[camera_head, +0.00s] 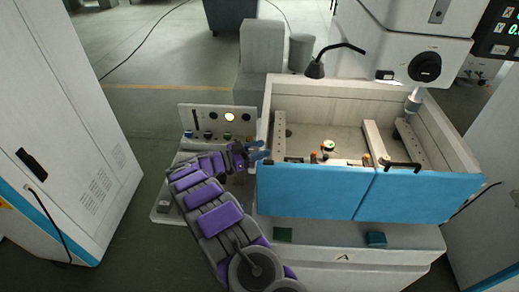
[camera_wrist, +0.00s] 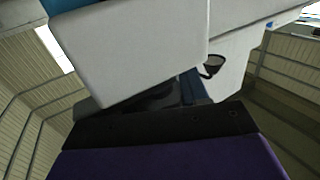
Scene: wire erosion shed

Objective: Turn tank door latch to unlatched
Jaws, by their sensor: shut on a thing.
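The machine's tank has a blue front door (camera_head: 310,190) with a black bar handle (camera_head: 402,165) near its right part. My gripper (camera_head: 259,152) is at the left front corner of the tank, beside the left end of the door. Its bluish fingers are shut on a small part there, which I take to be the tank door latch; the fingers hide it, and its angle cannot be read. In the wrist view my fingers (camera_wrist: 192,88) show behind the dark wrist edge, close under a pale machine body.
A panel with knobs and a lit lamp (camera_head: 230,117) stands left of the tank, behind my arm. A black gooseneck lamp (camera_head: 315,69) stands on the tank's back rim. A grey cabinet (camera_head: 70,130) is at left.

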